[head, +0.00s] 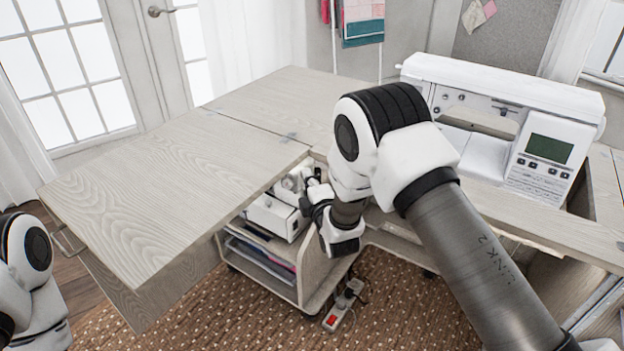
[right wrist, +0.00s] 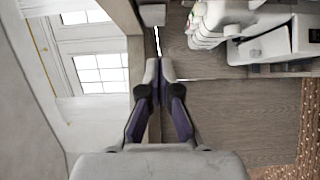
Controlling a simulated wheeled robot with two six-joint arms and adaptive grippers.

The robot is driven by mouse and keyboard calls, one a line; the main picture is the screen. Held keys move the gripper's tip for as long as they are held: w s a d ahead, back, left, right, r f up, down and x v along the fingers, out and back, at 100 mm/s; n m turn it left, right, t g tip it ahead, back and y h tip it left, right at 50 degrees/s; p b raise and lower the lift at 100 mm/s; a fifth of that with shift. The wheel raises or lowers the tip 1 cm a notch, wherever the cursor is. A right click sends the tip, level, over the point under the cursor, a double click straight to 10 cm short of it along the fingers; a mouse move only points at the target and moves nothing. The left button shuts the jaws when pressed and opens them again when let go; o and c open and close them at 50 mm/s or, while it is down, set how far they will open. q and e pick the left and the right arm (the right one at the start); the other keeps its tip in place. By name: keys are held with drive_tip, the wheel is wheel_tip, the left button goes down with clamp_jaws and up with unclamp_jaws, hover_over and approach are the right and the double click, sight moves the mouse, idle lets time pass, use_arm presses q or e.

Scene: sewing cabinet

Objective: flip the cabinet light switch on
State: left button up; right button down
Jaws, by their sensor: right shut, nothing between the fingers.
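The sewing cabinet (head: 180,165) has a pale wood top with its left leaf spread out. My right gripper (head: 312,178) reaches under the top, in front of the open shelf space, partly hidden by its own wrist. In the right wrist view my right gripper (right wrist: 159,68) is shut and empty, its fingertips together. A small pale box (right wrist: 152,14) sits beyond the fingertips near a wooden edge, apart from them; I cannot tell if it is the light switch. No light switch shows clearly in the head view. Only part of my left arm shows at the left edge; its gripper is out of view.
A white sewing machine (head: 500,125) stands at the right of the cabinet. A smaller white machine (head: 275,215) sits in the shelf unit under the top and shows in the right wrist view (right wrist: 275,45). A power strip (head: 341,308) lies on the brown rug (head: 240,315).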

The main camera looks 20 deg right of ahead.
use_arm(q)
drive_tip(key=shift+s+a+r+p, duration=0.2)
drive_tip(key=shift+r+p, duration=0.3)
use_arm(e)
drive_tip(key=s+a, duration=0.3)
drive_tip(key=s, duration=0.7)
drive_tip(key=shift+r, duration=0.15)
drive_tip(key=shift+s, duration=0.1)
